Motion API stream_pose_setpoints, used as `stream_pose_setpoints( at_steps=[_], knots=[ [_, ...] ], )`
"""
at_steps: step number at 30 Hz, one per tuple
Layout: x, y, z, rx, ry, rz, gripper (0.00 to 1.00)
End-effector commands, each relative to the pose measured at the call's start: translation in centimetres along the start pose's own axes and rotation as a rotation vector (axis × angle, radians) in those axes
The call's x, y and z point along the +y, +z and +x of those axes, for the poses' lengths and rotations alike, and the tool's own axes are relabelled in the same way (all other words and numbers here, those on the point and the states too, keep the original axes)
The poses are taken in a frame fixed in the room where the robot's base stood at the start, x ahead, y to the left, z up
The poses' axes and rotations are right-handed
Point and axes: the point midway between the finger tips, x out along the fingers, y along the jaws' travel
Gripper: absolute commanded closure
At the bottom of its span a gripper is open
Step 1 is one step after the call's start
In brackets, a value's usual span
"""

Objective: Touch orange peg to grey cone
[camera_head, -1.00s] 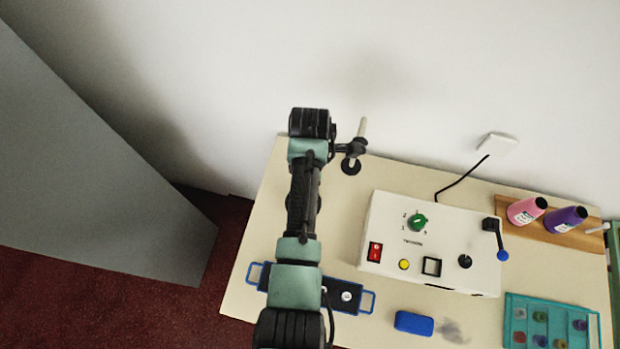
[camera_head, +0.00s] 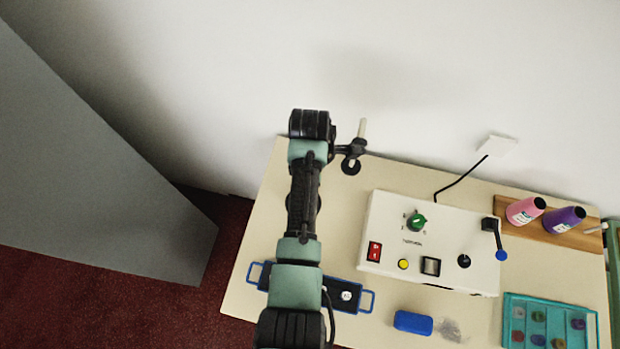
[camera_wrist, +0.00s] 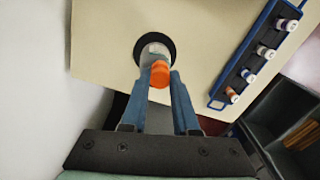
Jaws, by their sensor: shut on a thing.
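My gripper (camera_wrist: 158,88) has blue fingers and is shut on the orange peg (camera_wrist: 160,74), whose rounded end shows between the fingertips in the wrist view. Right behind the peg there is a pale grey upright piece (camera_wrist: 154,50), probably the grey cone, on a round black base (camera_wrist: 166,42). I cannot tell whether peg and cone touch. The peg is not visible there.
A blue-handled rack (camera_wrist: 240,60) with several capped pieces lies nearby. A white control box (camera_head: 390,215) with knobs and a crank stands to the right.

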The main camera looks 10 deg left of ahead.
Motion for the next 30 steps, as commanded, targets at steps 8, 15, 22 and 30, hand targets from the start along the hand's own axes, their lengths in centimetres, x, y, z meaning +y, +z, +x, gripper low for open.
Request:
stream_pose_setpoints(
  at_steps=[8, 15, 22, 30],
  knots=[
    [0.1, 0.0, -2.1, 0.0, 0.003, 0.001, 1.0],
    [0.1, 0.1, -3.6, 0.0, 0.004, 0.002, 1.0],
    [0.1, 0.0, -4.9, -0.001, 0.005, 0.001, 1.0],
    [0.2, 0.0, -4.8, -0.001, 0.005, 0.001, 1.0]
  ],
)
